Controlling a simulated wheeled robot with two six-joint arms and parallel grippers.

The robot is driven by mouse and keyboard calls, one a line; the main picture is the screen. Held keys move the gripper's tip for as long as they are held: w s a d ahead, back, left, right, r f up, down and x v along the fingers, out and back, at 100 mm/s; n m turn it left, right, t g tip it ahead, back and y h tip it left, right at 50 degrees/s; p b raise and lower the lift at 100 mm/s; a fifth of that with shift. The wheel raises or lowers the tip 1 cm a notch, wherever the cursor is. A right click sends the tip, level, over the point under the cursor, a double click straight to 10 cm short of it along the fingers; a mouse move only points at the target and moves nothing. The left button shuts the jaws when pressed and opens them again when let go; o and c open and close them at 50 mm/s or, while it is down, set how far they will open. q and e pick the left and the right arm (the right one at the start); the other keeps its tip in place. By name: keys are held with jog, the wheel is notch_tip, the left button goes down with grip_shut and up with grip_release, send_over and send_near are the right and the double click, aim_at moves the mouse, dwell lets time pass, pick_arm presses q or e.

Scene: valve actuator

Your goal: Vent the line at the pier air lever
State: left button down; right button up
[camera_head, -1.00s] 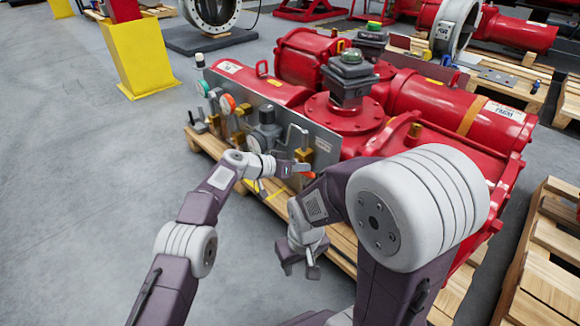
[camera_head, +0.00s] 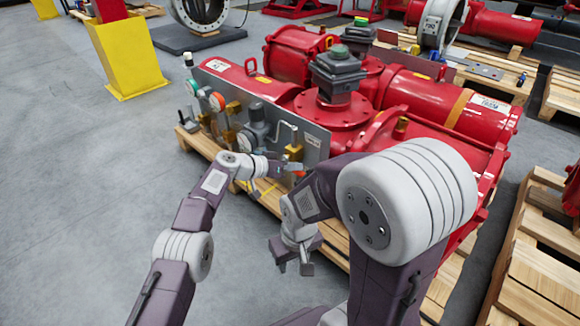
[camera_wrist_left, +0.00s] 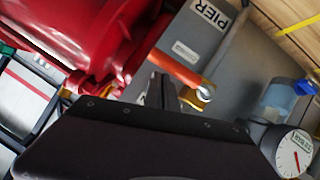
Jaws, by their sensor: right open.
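The pier air lever (camera_wrist_left: 178,70) has an orange-red handle on a brass valve (camera_wrist_left: 203,94), beside a PIER label (camera_wrist_left: 208,16) on the grey panel in the left wrist view. In the head view, its orange tip (camera_head: 300,173) shows small below the brass block. My left gripper (camera_head: 286,166) is at the panel front. In the left wrist view its dark fingertips (camera_wrist_left: 162,88) are close together, right beside the handle; I cannot tell whether they touch it. My right gripper (camera_head: 293,262) is open and empty, lower and in front of the pallet.
A pressure gauge (camera_wrist_left: 294,155) and a clear blue-topped bowl (camera_wrist_left: 283,100) sit near the valve. Red actuator cylinders (camera_head: 450,95) rise behind the panel (camera_head: 312,140). The pallet (camera_head: 208,146) edges the front. The floor at left is clear; a yellow post base (camera_head: 132,62) stands beyond.

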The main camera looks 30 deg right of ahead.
pick_arm(q)
jog(key=p+v, duration=0.3)
jog(key=v, duration=0.6)
